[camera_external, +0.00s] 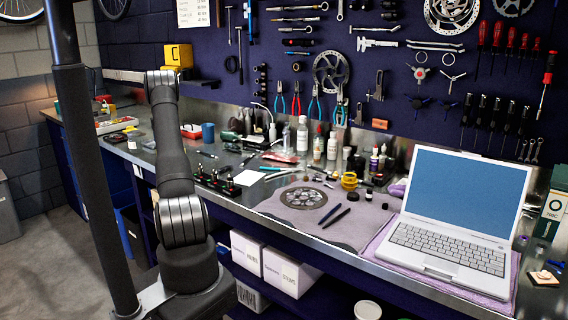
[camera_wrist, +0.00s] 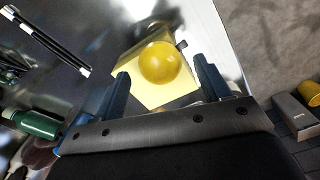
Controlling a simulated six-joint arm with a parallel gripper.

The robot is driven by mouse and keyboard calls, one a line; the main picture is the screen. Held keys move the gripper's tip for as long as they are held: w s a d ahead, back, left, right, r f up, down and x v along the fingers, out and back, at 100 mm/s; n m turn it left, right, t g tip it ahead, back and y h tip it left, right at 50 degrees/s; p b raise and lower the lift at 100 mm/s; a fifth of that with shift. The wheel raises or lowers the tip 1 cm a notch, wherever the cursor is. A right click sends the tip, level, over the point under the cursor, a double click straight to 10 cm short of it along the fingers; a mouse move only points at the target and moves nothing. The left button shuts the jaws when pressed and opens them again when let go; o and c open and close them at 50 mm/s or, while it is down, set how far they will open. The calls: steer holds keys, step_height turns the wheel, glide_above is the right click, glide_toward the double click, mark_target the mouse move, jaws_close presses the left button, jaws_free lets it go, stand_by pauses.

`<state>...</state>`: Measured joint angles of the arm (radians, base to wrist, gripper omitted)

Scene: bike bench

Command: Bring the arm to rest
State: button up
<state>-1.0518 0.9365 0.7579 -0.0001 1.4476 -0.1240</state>
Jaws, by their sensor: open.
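My gripper (camera_wrist: 161,66) shows in the wrist view with its two blue-grey fingers spread apart. Its jaws are open. A yellow ball-like thing (camera_wrist: 160,63) appears between the fingertips, on a pale yellow square (camera_wrist: 153,92). I cannot tell how far below the fingers they are, and I see no finger closed on them. In the external view my arm stands at the left of the bench, bent at the top. My gripper cannot be made out there.
The bench (camera_external: 228,191) holds several bottles, tools, a purple mat (camera_external: 345,232) and an open laptop (camera_external: 450,225) at the right. A tool wall (camera_external: 400,60) stands behind. In the wrist view, a green cylinder (camera_wrist: 36,125) lies at left and grey floor (camera_wrist: 270,35) shows at right.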

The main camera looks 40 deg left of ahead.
step_height(320, 180, down, 2)
steer(key=shift+f, duration=0.1)
step_height(320, 180, up, 4)
steer(key=shift+r, duration=0.2)
steer(key=w+d+r, duration=0.6)
steer(key=d+r, duration=0.1)
steer(key=d, duration=0.4)
steer(key=d+f+n, duration=0.3)
steer(key=d, duration=1.8)
steer(key=a+f, duration=0.2)
steer(key=s+a+f, duration=0.1)
steer(key=a, duration=0.2)
steer(key=s+a+f, duration=0.1)
steer(key=a+f, duration=0.1)
steer(key=shift+s+a+f, duration=0.1)
steer(key=shift+a+f, duration=0.25)
steer(key=shift+a, duration=0.05)
steer(key=shift+s+a+f, duration=0.15)
steer(key=shift+a+f, duration=0.2)
steer(key=shift+a, duration=0.25)
steer(key=w+d+r, duration=0.3)
steer(key=d+r, duration=0.3)
steer(key=d, duration=0.3)
steer(key=a+r+m, duration=0.1)
steer(key=a, duration=0.9)
steer(key=shift+w+a+r, duration=0.25)
steer(key=shift+w+r, duration=0.1)
steer(key=shift+r, duration=0.05)
